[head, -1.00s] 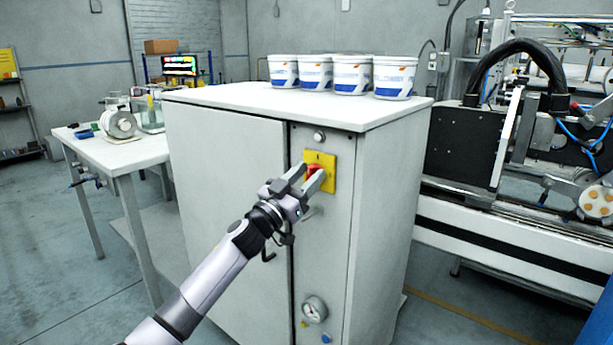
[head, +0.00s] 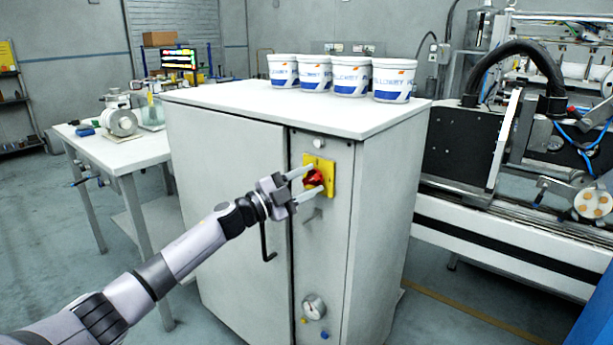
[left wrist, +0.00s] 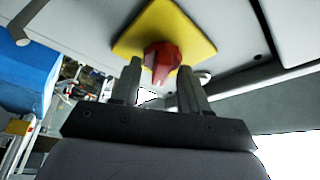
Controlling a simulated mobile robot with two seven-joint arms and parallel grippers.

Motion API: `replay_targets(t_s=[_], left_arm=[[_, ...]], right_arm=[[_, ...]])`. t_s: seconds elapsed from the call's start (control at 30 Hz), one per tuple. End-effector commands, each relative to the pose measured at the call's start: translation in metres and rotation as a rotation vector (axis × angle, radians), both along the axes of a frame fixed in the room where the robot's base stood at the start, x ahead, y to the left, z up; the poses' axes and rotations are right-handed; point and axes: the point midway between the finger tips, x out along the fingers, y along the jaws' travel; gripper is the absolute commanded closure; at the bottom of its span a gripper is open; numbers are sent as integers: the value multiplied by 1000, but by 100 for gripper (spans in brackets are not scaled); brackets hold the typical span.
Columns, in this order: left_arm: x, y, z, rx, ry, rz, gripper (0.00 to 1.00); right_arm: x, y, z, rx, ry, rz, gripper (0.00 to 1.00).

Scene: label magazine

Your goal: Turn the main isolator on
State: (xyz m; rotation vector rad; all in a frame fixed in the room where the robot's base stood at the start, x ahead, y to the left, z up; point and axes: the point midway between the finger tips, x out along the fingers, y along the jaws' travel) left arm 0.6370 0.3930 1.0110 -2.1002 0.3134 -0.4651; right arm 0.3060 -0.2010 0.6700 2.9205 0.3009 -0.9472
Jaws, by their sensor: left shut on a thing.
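The main isolator is a red rotary knob (head: 315,179) on a yellow square plate (head: 330,177), high on the narrow right-hand panel of the grey cabinet (head: 225,190). My left gripper (head: 311,181) reaches in from the left, one finger above the knob and one below, and is shut on it. In the left wrist view the red knob (left wrist: 161,60) is at the fingertips, in front of the yellow plate (left wrist: 190,33). The fingers hide part of the plate in the head view. My right gripper is not in view.
White tubs (head: 350,77) stand on the cabinet top. A black bent door handle (head: 265,243) is just below my left wrist. A pressure gauge (head: 313,307) is low on the panel. A white table (head: 125,152) stands at left, a machine (head: 465,150) at right.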

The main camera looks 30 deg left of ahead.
Motion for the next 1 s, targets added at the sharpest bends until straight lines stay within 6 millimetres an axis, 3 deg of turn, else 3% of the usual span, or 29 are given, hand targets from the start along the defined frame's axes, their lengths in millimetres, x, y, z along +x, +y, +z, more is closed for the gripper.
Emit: replay_targets(t_s=[0.5, 1.0], left_arm=[[0, 0, 2, 429, -33, -1, 86], [0, 0, -1, 580, -45, 0, 86]], right_arm=[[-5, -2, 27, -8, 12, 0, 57], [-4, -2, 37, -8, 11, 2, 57]])
